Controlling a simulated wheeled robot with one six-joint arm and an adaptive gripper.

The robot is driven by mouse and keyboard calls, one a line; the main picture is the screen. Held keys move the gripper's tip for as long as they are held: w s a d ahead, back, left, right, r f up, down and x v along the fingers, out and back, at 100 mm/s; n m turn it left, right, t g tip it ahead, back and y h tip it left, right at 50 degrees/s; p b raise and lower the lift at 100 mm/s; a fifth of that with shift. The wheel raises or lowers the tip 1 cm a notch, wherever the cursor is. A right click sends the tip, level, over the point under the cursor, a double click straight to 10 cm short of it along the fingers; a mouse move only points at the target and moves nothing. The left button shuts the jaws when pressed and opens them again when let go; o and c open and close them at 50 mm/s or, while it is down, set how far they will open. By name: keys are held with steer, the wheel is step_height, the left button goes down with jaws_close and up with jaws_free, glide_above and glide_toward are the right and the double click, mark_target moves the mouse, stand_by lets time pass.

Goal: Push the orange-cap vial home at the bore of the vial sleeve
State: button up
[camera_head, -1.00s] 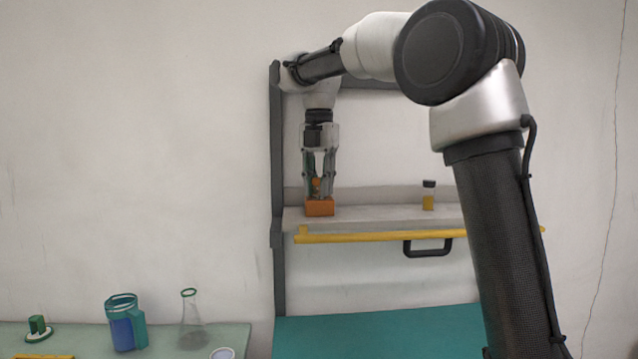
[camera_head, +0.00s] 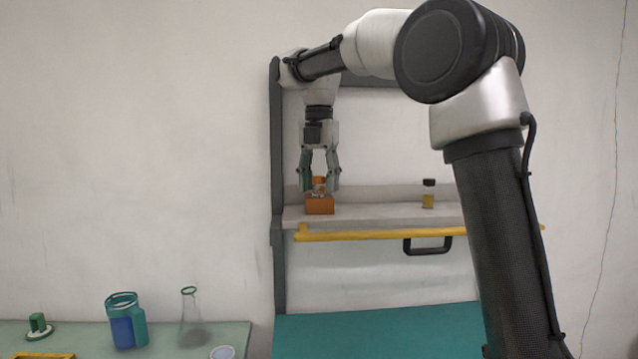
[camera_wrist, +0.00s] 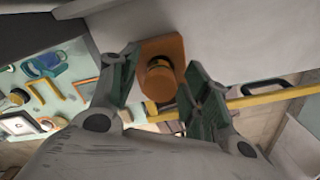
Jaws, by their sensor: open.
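The orange-cap vial (camera_head: 319,185) stands upright at the orange vial sleeve (camera_head: 319,206) on the shelf; its lower part is hidden by the sleeve, and how deep it sits I cannot tell. In the wrist view the round orange cap (camera_wrist: 159,84) shows over the sleeve block (camera_wrist: 165,50). My gripper (camera_head: 320,188) points down over the sleeve and is open, with one finger on each side of the vial. In the wrist view my gripper (camera_wrist: 160,75) has clear gaps between both fingers and the cap.
A dark-capped vial with yellow contents (camera_head: 428,195) stands on the shelf (camera_head: 375,212) to the right. A yellow rail (camera_head: 370,237) and a dark handle (camera_head: 428,247) run along the shelf front. A blue jug (camera_head: 125,322) and a flask (camera_head: 190,318) stand on the lower left bench.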

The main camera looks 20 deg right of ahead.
steer(key=shift+r, duration=3.85)
steer(key=shift+f, duration=0.1)
